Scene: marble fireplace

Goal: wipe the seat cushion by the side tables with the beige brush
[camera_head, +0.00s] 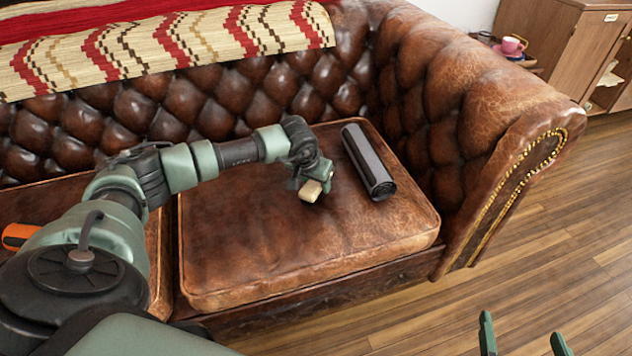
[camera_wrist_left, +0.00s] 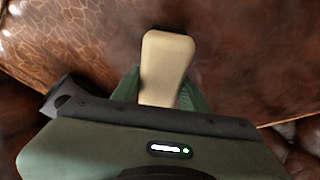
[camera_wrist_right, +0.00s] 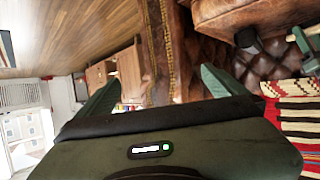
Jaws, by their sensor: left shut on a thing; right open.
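The brown leather seat cushion (camera_head: 290,235) lies at the right end of the tufted sofa. My left gripper (camera_head: 318,180) is over the back right part of this cushion, shut on the beige brush (camera_head: 310,191). The brush also shows between the green fingers in the left wrist view (camera_wrist_left: 166,68), with leather behind it. I cannot tell whether the brush touches the cushion. My right gripper (camera_head: 524,340) is open and empty, over the wood floor at the lower right.
A dark cylinder (camera_head: 368,162) lies on the cushion just right of the left gripper. The sofa's armrest (camera_head: 480,110) rises beyond it. An orange object (camera_head: 17,236) is on the left cushion. A pink cup (camera_head: 511,45) stands behind the armrest, near a wooden cabinet (camera_head: 570,50).

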